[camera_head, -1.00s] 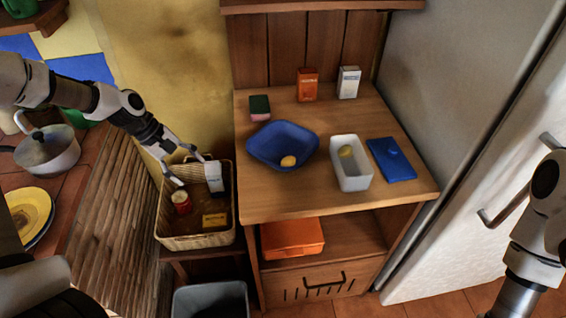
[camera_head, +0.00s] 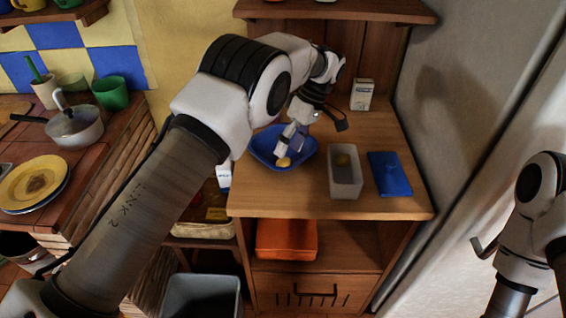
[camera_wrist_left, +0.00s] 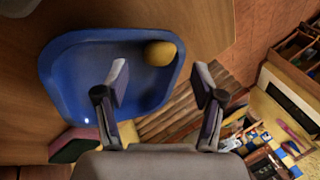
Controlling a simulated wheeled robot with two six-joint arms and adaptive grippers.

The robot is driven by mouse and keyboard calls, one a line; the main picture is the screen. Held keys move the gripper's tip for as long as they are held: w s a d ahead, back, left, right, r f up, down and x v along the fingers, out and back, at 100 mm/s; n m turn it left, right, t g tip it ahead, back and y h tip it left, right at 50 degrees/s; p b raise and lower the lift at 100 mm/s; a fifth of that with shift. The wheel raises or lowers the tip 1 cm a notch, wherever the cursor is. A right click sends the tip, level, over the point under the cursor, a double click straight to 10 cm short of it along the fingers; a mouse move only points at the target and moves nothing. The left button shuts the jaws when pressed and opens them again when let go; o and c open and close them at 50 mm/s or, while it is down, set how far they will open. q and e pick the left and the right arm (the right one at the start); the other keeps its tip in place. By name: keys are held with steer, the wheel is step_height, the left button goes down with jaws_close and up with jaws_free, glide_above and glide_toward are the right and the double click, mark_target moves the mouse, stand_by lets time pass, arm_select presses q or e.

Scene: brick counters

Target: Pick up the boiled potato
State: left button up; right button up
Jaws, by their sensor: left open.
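A small yellow potato-like lump (camera_head: 284,162) lies in the blue bowl (camera_head: 262,157) on the wooden counter. In the left wrist view, the lump (camera_wrist_left: 160,53) rests against the inner wall of the bowl (camera_wrist_left: 62,72). My left gripper (camera_head: 311,139) is open and empty above the bowl, one fingertip close to the lump in the head view. In the left wrist view, the lump is ahead of the gap between the fingers (camera_wrist_left: 162,76); one finger overlaps the bowl, the other is past its rim. My right gripper is out of view.
A white carton (camera_head: 361,95) stands behind. My left arm hides much of the basket (camera_head: 205,229). The front counter strip is clear.

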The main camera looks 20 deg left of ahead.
mark_target(285, 160)
arm_select(q)
steer(key=x, duration=0.3)
steer(key=shift+d+p, duration=0.25)
steer(key=shift+p, duration=0.05)
steer(key=shift+s+a+f, duration=0.2)
steer(key=shift+a+f, duration=0.05)
steer(key=shift+f, duration=0.15)
steer(key=c, duration=1)
steer(key=shift+c, duration=1)
steer(key=shift+s, duration=0.1)
